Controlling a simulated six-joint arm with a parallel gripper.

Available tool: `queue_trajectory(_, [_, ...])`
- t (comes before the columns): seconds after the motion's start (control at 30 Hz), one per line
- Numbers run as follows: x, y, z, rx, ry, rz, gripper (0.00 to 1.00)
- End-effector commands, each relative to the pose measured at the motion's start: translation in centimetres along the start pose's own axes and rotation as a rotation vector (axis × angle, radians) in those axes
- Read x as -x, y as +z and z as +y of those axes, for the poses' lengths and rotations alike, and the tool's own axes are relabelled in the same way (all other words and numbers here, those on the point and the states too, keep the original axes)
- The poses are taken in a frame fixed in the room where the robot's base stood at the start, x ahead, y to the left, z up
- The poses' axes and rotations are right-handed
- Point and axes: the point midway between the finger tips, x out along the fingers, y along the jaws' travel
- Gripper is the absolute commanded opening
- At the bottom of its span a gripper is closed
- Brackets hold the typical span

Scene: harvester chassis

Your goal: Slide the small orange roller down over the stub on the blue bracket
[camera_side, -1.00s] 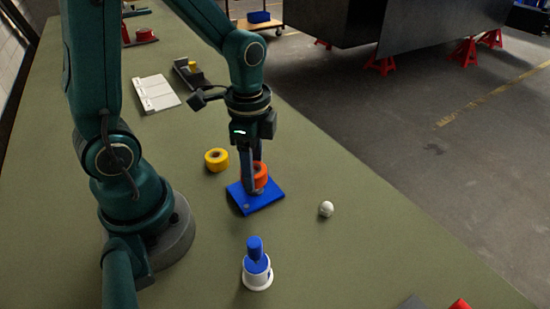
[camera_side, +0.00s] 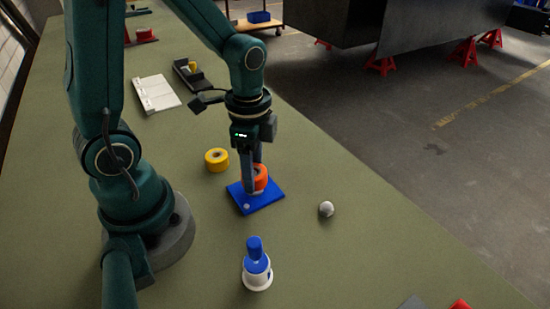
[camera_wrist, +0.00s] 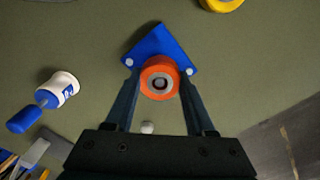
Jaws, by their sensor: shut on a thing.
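The small orange roller (camera_side: 261,178) is between the fingers of my gripper (camera_side: 253,184), which is shut on it. It stands upright over the blue bracket (camera_side: 268,199), a flat plate lying on the table. In the wrist view, the roller (camera_wrist: 147,79) sits between both fingertips (camera_wrist: 160,77), with the bracket (camera_wrist: 158,42) behind it. A grey ring with a dark centre shows in the roller's middle. The stub is hidden beneath or inside the roller, and I cannot tell how far the roller is over it.
A yellow roller (camera_side: 216,160) lies behind and left of the bracket. A white and blue bottle-like item (camera_side: 257,274) stands in front. A white tray (camera_side: 156,94) lies farther back.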

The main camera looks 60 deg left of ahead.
Motion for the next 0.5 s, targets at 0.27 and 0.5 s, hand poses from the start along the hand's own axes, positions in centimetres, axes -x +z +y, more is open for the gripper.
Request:
queue_trajectory(0.27, [-0.8,0.0,0.0,0.0,0.002,-0.002,0.0])
queue_trajectory(0.5, [-1.5,0.0,0.0,0.0,0.001,-0.001,0.0])
